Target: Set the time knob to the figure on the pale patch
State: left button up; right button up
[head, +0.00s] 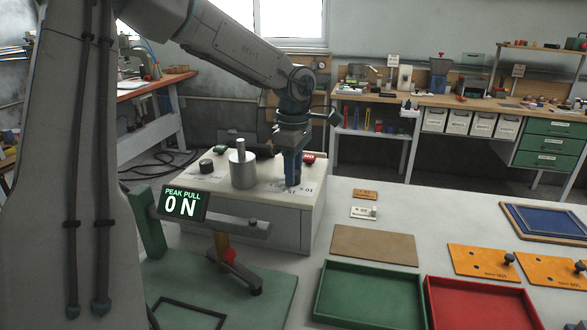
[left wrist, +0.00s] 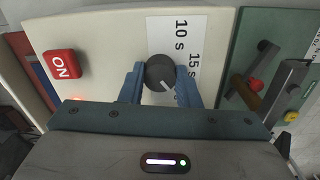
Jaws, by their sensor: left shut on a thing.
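The time knob is a dark round dial (left wrist: 160,72) with a white pointer line, on a white scale plate (left wrist: 178,24) in the left wrist view. "10 s" and "15 s" are readable there; another marking is partly hidden. The pointer line slants toward the lower right of that view. My left gripper (head: 292,184) points down at the cream machine box (head: 270,218), its blue fingers (left wrist: 160,88) shut on the knob from both sides. A small pale plate (head: 363,212) lies on the table; its figure is too small to read.
A red ON button (left wrist: 61,65) sits near the knob. A metal cylinder (head: 243,172) stands on the box. A green pull tester (head: 150,232) reads 0 N in front. Green (head: 371,293) and red (head: 482,303) trays and orange plates (head: 482,262) lie right.

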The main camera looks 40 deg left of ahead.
pick_arm(q)
jog(key=shift+w+r+m, duration=0.1)
jog(key=shift+r+m, duration=0.05)
jog(key=shift+m, duration=0.45)
pick_arm(e)
jog(key=shift+w+f, duration=0.1)
jog(key=shift+w, duration=0.3)
pick_arm(q)
jog(key=shift+a, duration=0.1)
pick_arm(e)
jog(key=shift+s, duration=0.3)
pick_arm(q)
jog(key=o, duration=0.7)
jog(key=shift+o, duration=1.3)
pick_arm(e)
jog(key=shift+s, duration=0.2)
